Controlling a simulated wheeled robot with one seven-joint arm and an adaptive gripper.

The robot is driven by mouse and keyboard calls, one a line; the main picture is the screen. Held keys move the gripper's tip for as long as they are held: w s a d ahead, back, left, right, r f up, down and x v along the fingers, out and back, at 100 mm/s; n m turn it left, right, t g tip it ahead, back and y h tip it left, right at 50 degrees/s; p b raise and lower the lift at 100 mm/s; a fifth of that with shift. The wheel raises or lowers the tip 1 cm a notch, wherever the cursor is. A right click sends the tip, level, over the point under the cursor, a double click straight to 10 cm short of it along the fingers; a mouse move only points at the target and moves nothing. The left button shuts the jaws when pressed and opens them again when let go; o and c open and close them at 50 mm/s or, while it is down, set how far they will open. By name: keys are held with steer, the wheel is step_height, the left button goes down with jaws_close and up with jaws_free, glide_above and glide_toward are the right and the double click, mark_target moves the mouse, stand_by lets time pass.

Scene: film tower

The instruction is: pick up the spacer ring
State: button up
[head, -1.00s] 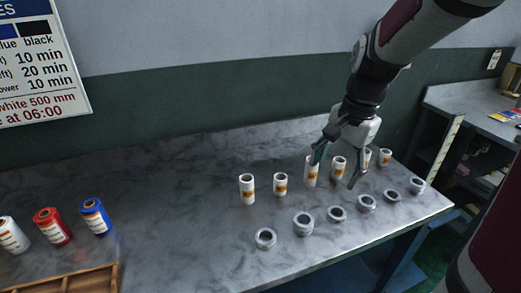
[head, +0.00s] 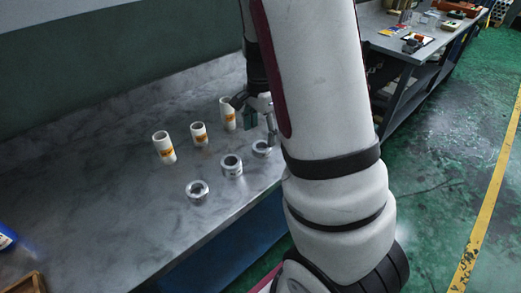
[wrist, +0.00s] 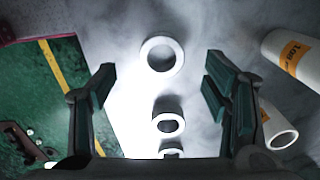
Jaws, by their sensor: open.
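Several grey spacer rings lie in a row on the bench. Three show in the head view: the left one (head: 197,190), the middle one (head: 231,165) and the right one (head: 261,148), close to my gripper (head: 257,118). In the wrist view my gripper (wrist: 160,87) is open and empty, its fingers far apart. One ring (wrist: 147,54) lies below and ahead, between the lines of the fingers and apart from them. A second ring (wrist: 157,123) and a partly hidden third (wrist: 163,153) line up nearer the bottom. My arm hides the right part of the row in the head view.
White tubes with orange labels stand behind the rings, at left (head: 164,148), middle (head: 199,134) and right (head: 227,113). Tubes (wrist: 293,62) flank my right finger in the wrist view. A wooden tray (head: 25,284) sits at lower left. The bench's left middle is clear.

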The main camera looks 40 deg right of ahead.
mark_target(261, 144)
steer(key=shift+w+d+f+b, duration=0.1)
steer(key=shift+f+b, duration=0.2)
steer(key=shift+f, duration=1.1)
steer(key=shift+d+f+b, duration=0.1)
steer(key=shift+f+b, duration=0.2)
steer(key=shift+f, duration=1.05)
steer(key=c, duration=1.3)
